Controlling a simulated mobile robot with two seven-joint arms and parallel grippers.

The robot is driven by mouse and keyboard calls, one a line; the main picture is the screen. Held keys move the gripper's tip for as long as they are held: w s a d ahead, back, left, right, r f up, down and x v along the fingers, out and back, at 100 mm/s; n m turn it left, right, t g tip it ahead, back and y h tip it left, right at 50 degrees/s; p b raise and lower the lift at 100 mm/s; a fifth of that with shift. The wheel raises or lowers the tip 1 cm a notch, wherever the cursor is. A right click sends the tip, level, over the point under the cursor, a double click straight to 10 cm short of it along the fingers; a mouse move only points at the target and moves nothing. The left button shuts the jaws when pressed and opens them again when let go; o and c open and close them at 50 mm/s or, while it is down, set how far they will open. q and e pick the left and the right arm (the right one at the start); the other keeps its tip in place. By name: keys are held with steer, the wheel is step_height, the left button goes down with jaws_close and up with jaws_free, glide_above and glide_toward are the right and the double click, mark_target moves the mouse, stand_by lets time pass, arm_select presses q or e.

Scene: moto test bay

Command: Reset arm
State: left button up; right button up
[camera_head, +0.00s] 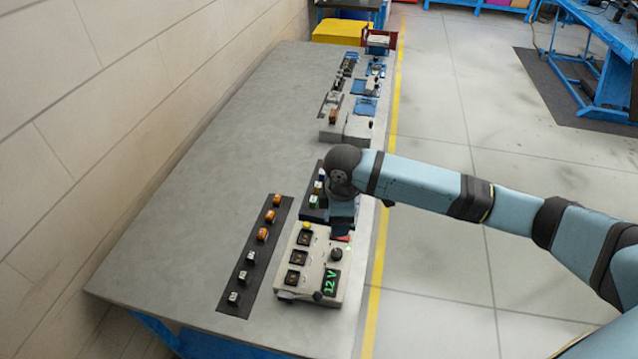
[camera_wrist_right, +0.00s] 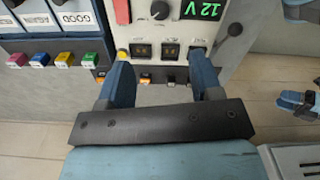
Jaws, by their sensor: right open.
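My right arm comes in from the right in the head view, its wrist over the bench beside the cream tester (camera_head: 310,262). The wrist hides the gripper there. In the wrist view my right gripper (camera_wrist_right: 161,62) is open, with nothing between its two blue fingers. The fingers overlap the lower edge of the tester (camera_wrist_right: 122,32) in the picture; I cannot tell whether they touch it. The green display (camera_head: 330,282) reads 12 V. A blue, dark-tipped part (camera_wrist_right: 300,104) at the wrist view's right edge may be my left gripper; its jaws are unclear.
A dark strip (camera_head: 236,290) with orange and pale small blocks lies left of the tester. Coloured blocks (camera_wrist_right: 62,59) and labelled bins (camera_wrist_right: 75,14) show in the wrist view. More devices (camera_head: 355,128) stand farther along the bench. The bench's left side (camera_head: 190,190) is clear.

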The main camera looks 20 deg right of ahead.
steer(key=shift+s, duration=0.1)
steer(key=s+a+f+m+t+y, duration=0.2)
steer(key=s+a+y, duration=0.1)
steer(key=s+a, duration=0.7)
steer(key=s+d+r+m+t+h, duration=0.1)
steer(key=s+d+m, duration=0.4)
steer(key=s, duration=0.3)
steer(key=s+d+m+t+h, duration=0.1)
steer(key=s+d+m+h, duration=0.1)
steer(key=s+d+m, duration=0.35)
steer(key=w+a+f+t+y, duration=0.1)
steer(key=a+f+t, duration=0.1)
steer(key=f, duration=0.2)
steer(key=w+a+f+n+t+y, duration=0.1)
steer(key=a+f+t, duration=0.1)
steer(key=f, duration=0.2)
steer(key=w+a+f+n+t+y, duration=0.1)
steer(key=f+t, duration=0.2)
steer(key=f, duration=0.2)
steer(key=shift+a+n, duration=0.25)
steer(key=shift+a, duration=0.15)
steer(key=shift+w, duration=0.1)
